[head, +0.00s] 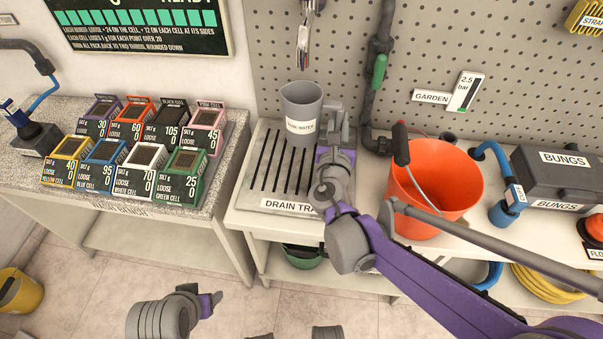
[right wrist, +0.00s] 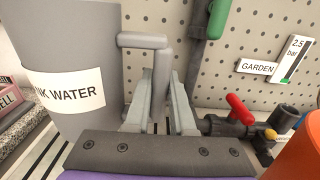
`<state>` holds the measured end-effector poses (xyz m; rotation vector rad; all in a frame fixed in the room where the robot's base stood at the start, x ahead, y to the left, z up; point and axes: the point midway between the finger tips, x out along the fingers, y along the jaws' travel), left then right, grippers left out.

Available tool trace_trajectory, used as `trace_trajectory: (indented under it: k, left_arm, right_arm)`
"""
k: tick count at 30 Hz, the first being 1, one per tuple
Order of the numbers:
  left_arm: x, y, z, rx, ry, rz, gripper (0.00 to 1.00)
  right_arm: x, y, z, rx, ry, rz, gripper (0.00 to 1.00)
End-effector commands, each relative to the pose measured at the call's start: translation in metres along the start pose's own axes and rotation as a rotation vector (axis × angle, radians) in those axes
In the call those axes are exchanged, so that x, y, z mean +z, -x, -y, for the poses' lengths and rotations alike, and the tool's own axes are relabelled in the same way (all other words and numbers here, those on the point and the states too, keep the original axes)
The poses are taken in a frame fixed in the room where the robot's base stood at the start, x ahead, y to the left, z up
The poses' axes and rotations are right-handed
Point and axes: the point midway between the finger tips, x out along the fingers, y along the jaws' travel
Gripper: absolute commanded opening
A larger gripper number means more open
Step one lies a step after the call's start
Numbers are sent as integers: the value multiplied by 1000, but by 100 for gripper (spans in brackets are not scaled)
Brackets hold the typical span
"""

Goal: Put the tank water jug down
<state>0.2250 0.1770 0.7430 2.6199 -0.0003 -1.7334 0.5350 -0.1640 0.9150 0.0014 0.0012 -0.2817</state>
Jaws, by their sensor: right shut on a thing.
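The grey jug (head: 301,100), labelled "TANK WATER", is upright over the back part of the slotted drain tray (head: 275,204), under the tap. I cannot tell whether its base touches the tray. My right gripper (head: 334,135) is at the jug's right side, shut on its handle. In the right wrist view the jug (right wrist: 75,45) fills the left, and its handle (right wrist: 143,41) runs down between the fingers (right wrist: 162,105). My left gripper (head: 207,303) is low at the bottom of the head view, away from the jug; its jaw opening is unclear.
A metal tap (head: 304,40) hangs above the jug. An orange bucket (head: 435,185) stands to the right of the tray. Several labelled filter cells (head: 143,165) stand on the left bench. A dark pipe (head: 372,100) with a green lever runs down the pegboard. The tray's left part is clear.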

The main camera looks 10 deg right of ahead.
Motion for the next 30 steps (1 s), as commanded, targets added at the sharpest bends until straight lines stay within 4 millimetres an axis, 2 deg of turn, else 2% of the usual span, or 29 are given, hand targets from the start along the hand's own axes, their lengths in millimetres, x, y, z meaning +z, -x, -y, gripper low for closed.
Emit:
trace_trajectory:
  k: [1,5,12,20,26,30]
  left_arm:
    - [4,-13,0,0,0,5,62]
    - [7,-21,0,0,0,8,62]
    - [13,-40,0,0,0,14,62]
    - [15,-49,0,0,0,17,62]
    - [19,-62,0,0,0,21,62]
    - [19,-62,0,0,0,21,62]
  right_arm:
    - [-7,-1,0,1,0,-2,0]
    - [-10,-2,-1,2,0,0,0]
    - [-51,-2,-1,2,0,0,0]
    - [-74,-2,-1,1,-1,1,0]
    - [-102,-2,-1,1,-1,1,0]
    - [-104,-1,0,1,-1,2,0]
